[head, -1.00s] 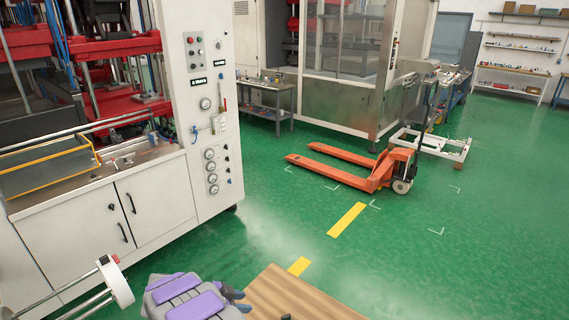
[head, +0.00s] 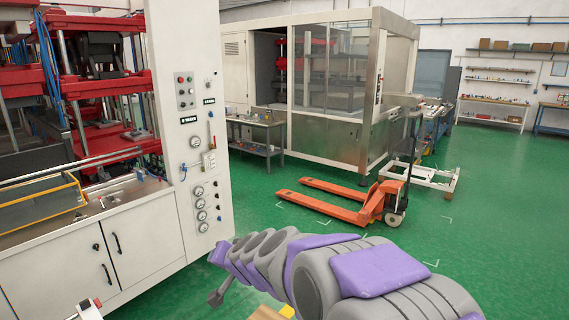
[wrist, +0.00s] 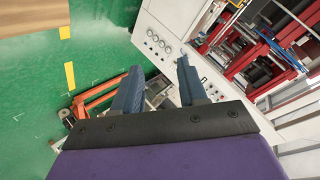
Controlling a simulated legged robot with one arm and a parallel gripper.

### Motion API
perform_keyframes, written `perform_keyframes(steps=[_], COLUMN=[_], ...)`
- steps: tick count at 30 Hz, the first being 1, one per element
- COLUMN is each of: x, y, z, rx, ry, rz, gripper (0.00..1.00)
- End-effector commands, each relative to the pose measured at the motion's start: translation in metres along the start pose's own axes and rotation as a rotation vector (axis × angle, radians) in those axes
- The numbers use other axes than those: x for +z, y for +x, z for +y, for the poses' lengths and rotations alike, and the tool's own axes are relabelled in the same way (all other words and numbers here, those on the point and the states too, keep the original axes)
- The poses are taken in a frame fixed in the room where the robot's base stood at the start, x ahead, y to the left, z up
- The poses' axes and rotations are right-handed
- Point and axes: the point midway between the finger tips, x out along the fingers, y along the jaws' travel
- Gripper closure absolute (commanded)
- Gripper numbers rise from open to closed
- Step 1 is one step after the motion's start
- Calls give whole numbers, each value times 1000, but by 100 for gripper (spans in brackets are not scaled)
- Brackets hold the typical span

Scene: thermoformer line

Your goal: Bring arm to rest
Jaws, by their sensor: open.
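My gripper (wrist: 160,74) shows in the wrist view with its two blue-grey fingers apart and nothing between them. Beyond the fingers are the machine's white panel and part of the orange pallet jack. In the head view my purple and grey arm stretches from the lower right towards the middle, raised in front of the green floor. The finger gap cannot be made out in the head view.
A white press machine (head: 130,235) with red platens stands at left. An orange pallet jack (head: 372,208) stands on the green floor (head: 510,220). A glazed machine (head: 325,145) and a small bench (head: 258,125) are behind. A wooden top (head: 266,313) shows low.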

Motion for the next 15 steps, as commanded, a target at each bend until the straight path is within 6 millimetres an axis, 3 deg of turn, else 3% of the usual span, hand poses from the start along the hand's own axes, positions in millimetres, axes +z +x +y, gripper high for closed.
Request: perform_keyframes(steps=[1,8,15], x=[9,82,167], y=[-21,-111,-221], z=[6,62,149], rx=[0,86,306], ry=[-31,-137,-169], rz=[-44,-308,-584], gripper=[58,58,58])
